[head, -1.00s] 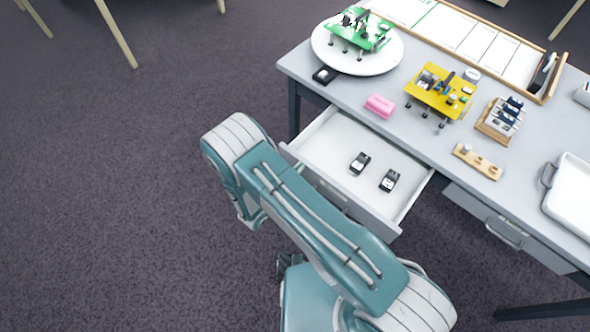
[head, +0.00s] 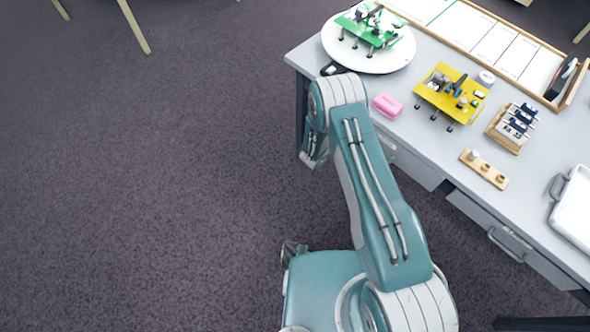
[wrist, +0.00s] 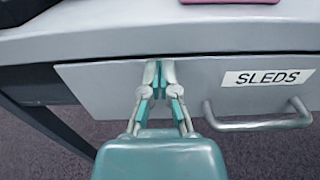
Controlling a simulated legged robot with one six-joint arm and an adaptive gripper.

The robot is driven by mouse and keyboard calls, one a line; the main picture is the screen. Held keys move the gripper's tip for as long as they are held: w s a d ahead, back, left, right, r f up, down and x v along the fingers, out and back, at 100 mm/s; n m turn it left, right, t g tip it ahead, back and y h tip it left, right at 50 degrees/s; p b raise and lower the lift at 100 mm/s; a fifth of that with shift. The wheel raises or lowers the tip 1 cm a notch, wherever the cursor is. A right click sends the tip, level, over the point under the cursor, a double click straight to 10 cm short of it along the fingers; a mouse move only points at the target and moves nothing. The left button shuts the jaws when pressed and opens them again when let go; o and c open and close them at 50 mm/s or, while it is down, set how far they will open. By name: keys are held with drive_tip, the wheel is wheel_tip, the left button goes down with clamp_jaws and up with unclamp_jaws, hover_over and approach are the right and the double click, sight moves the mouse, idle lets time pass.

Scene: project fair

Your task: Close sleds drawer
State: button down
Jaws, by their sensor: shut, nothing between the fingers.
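The sleds drawer (wrist: 100,83) has a grey front with a white "SLEDS" label and a metal bar handle (wrist: 262,122). In the wrist view its front sits under the table edge, apparently flush. My gripper (wrist: 160,68) is shut and empty, its fingertips at the drawer front near the top edge, left of the label and handle. I cannot tell if they touch. In the head view my arm hides part of the drawer front (head: 418,168), and the drawer's inside does not show.
The grey table (head: 435,138) carries a pink block (head: 387,106), a yellow board (head: 450,93), a white round plate (head: 400,55) with a green board, and a wooden rack (head: 510,128). Another handled drawer (head: 500,235) is to the right. Open carpet lies left.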

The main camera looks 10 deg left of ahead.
drive_tip(key=shift+w+d, duration=0.2)
drive_tip(key=shift+w, duration=0.3)
drive_tip(key=shift+w+d, duration=0.15)
drive_tip(key=shift+w, duration=0.35)
drive_tip(key=shift+d+r, duration=0.1)
drive_tip(key=shift+d, duration=0.05)
drive_tip(key=v, duration=1.4)
drive_tip(key=shift+s+f, duration=0.15)
drive_tip(key=shift+f, duration=0.05)
